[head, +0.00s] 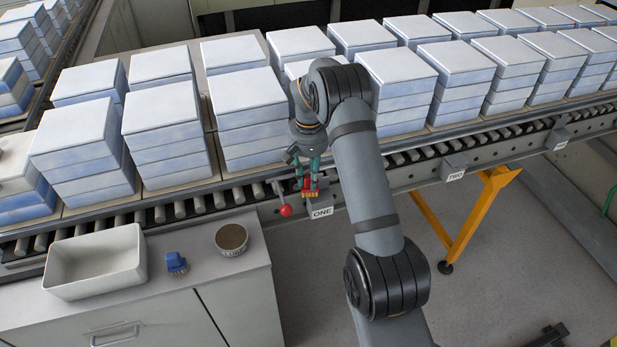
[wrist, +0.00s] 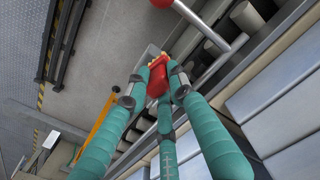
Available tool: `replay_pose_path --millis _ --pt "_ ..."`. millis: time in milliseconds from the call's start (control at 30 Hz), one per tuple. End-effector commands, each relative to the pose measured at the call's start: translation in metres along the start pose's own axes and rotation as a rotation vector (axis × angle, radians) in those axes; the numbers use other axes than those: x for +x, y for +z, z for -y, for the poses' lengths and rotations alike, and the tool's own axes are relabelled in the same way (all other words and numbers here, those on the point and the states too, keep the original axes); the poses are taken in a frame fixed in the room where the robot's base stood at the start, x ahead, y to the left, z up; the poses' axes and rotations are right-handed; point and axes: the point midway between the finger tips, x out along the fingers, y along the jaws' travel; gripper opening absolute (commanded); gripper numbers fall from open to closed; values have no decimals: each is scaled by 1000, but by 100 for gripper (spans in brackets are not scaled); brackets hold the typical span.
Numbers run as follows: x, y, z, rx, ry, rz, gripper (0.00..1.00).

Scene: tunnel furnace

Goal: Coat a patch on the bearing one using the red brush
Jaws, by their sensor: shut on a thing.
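My gripper (head: 308,181) is shut on the red brush (head: 307,186), which has pale yellow bristles at its tip. The brush (wrist: 158,80) also shows in the wrist view between the teal fingers. In the head view the bristles are just above bearing one, a grey block with the label ONE (head: 321,212) on the side of the conveyor. I cannot tell whether the bristles touch the bearing. In the wrist view the brush tip overlaps a grey block (wrist: 150,51), and no coated patch can be made out.
A red-knobbed lever (head: 286,210) stands close left of bearing one. Bearing TWO (head: 453,168) is further right. Stacks of blue-white slabs (head: 250,105) line the conveyor behind. The cabinet top at the left holds a white tub (head: 97,262), a blue brush (head: 176,263) and a round tin (head: 232,238).

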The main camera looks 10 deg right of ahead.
Motion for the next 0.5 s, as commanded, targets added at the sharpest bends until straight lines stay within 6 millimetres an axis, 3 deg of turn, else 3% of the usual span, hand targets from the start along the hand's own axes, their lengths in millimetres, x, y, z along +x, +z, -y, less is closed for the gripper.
replay_pose_path --millis 233,500 --pt "2 -6 -33 10 7 -1 1" --pt "3 -9 -45 8 8 -2 1"
